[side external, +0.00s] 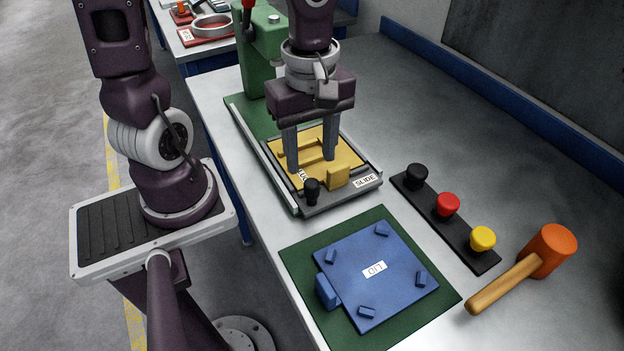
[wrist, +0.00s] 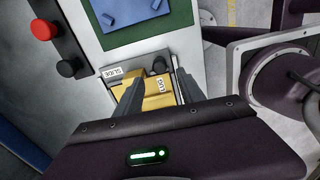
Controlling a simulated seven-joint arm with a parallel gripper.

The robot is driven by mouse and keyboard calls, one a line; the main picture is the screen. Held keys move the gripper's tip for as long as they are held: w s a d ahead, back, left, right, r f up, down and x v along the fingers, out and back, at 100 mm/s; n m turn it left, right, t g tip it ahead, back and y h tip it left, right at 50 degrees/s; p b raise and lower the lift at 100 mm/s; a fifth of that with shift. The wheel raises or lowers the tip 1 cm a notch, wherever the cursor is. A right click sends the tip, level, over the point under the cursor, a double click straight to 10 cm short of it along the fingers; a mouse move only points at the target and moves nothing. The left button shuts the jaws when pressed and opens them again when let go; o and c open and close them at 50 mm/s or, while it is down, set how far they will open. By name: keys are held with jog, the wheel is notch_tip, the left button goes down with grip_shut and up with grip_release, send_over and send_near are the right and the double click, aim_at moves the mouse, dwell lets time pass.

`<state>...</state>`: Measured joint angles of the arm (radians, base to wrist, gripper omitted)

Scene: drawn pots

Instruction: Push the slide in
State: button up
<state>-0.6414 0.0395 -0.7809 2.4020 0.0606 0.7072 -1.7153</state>
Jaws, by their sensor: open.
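The slide (side external: 352,192) is a dark grey plate with a "SLIDE" label at its front right, and it sits at the near end of a green press base. It bears a yellow tray (side external: 347,152) with a raised yellow block and a partly hidden white label. A black knob (side external: 312,192) stands at its front left. In the wrist view the slide's label (wrist: 113,72) and the yellow tray (wrist: 128,88) show beyond my fingers. My gripper (side external: 311,162) is open, pointing down over the tray, with nothing seen between its fingers. Whether the fingertips touch the tray I cannot tell.
The green press (side external: 260,60) rises behind the slide. In front lies a blue lid (side external: 385,285) on a green mat (side external: 300,262). A black strip (side external: 465,240) with black, red and yellow buttons is to the right, beside an orange mallet (side external: 548,250). The table behind them is bare.

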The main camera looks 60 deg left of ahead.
aim_at(312, 182)
jog(key=shift+d+f, duration=0.1)
jog(key=shift+f, duration=0.25)
notch_tip(312, 182, down, 7)
jog(key=shift+r, duration=0.2)
grip_shut()
dwell(1.1)
